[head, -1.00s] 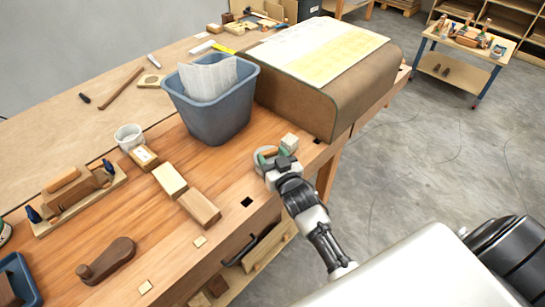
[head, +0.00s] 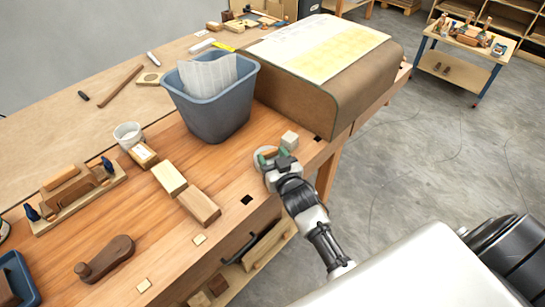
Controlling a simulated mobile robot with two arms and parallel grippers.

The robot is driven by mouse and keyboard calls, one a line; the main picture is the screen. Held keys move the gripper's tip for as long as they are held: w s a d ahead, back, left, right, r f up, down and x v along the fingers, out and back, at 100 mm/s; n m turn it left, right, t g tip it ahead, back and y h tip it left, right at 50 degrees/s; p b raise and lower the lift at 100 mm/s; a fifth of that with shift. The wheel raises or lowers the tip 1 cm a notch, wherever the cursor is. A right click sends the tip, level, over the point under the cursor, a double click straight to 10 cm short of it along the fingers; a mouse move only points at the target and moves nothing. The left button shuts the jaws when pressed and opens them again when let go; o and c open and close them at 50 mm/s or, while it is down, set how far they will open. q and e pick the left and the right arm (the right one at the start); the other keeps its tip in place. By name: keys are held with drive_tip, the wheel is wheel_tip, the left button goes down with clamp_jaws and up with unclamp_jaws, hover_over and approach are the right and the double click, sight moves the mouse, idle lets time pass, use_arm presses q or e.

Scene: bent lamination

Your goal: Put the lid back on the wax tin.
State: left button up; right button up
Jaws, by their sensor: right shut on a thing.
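The wax tin (head: 260,153) is a small round thing with a pale rim, standing near the bench's front edge, right of the blue bin. My right gripper (head: 274,159) is over it and shut on a small green-edged piece, which looks like the lid (head: 283,152). The gripper and its wrist cover much of the tin and lid. I cannot tell whether the lid touches the tin or how level it is. My left gripper is not in view.
A small pale block (head: 289,139) stands just behind the gripper. The blue bin (head: 213,112) and a large brown bent form (head: 325,95) stand further back. Bare bench top (head: 210,165) lies between.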

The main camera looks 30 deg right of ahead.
drive_tip(key=o, duration=1)
wheel_tip(320, 180, up, 7)
drive_tip(key=p, duration=0.7)
idle(0.3)
